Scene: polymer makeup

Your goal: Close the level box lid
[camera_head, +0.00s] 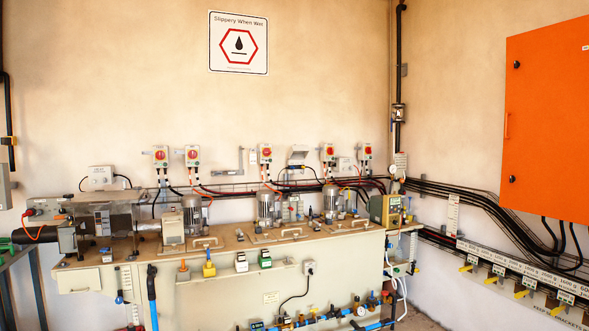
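A small pale grey box (299,158) is on the back wall above the long machine bench, right of the picture's middle. Its lid looks raised, with the panel tilted outward at the top. No label on it is readable, so I cannot tell for sure that it is the level box. Another flat white box (101,178) is on the wall at the left and looks shut. My gripper is not in view.
A long cream bench (222,285) with motors and a control box (386,209) stands between me and the wall. Red-knob switches (266,154) flank the grey box. An orange cabinet (545,120) is at the right. Blue pipes (153,295) run along the bench front.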

